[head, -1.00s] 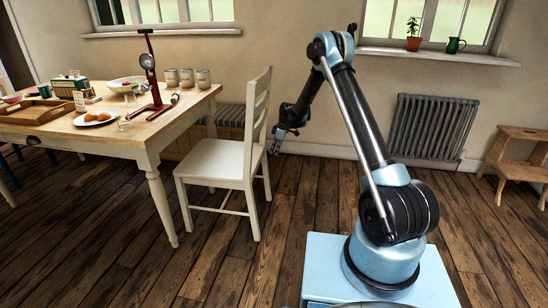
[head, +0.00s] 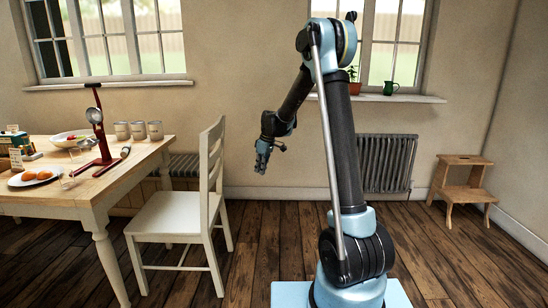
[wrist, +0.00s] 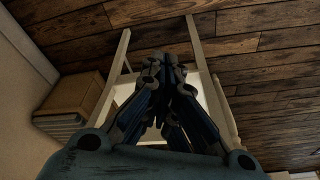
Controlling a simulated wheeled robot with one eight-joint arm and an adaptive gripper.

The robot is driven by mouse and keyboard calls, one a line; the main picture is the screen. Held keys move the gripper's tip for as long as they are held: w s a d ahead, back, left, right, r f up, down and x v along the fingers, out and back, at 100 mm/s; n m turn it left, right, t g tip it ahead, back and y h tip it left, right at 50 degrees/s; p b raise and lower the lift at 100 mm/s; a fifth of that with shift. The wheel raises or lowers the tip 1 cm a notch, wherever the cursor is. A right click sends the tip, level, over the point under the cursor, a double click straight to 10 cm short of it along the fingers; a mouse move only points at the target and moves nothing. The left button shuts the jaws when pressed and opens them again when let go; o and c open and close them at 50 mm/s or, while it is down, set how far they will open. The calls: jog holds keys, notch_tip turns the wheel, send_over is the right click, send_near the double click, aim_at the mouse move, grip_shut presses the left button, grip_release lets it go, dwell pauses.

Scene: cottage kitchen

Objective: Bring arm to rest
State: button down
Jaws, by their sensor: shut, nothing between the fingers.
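My gripper (head: 262,160) hangs at the end of my raised, bent arm, to the right of the white chair and clear of it in the head view. Its fingers point down. In the wrist view the fingers (wrist: 165,75) are closed together with nothing between them. The white chair (head: 175,214) stands beside the table, and parts of it show behind the fingers in the wrist view (wrist: 116,65).
The wooden table (head: 100,185) at left holds a red stand (head: 102,145), several cups (head: 138,131), a bowl and a plate of orange-brown food (head: 35,176). A radiator (head: 386,163) and a wooden step stool (head: 462,188) stand along the wall.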

jog(key=s+d+r+m+h, duration=0.1)
jog(key=s+d+r+m, duration=0.3)
jog(key=s+d, duration=0.55)
jog(key=s+d+r+m, duration=0.2)
jog(key=s+d+r, duration=0.45)
jog(key=s, duration=0.65)
jog(key=s+d+f+m, duration=0.3)
jog(key=s+d+f, duration=0.1)
jog(key=s, duration=0.7)
jog(key=s+d+f+m+t+h, duration=0.1)
jog(key=s+d+f+m, duration=0.2)
jog(key=s, duration=0.8)
notch_tip(320, 180, down, 2)
jog(key=shift+s+d+f+m+h, duration=0.2)
jog(key=shift+s+d+m+h, duration=0.1)
jog(key=shift+d, duration=0.9)
jog(key=shift+w+f, duration=0.2)
jog(key=shift+w, duration=0.3)
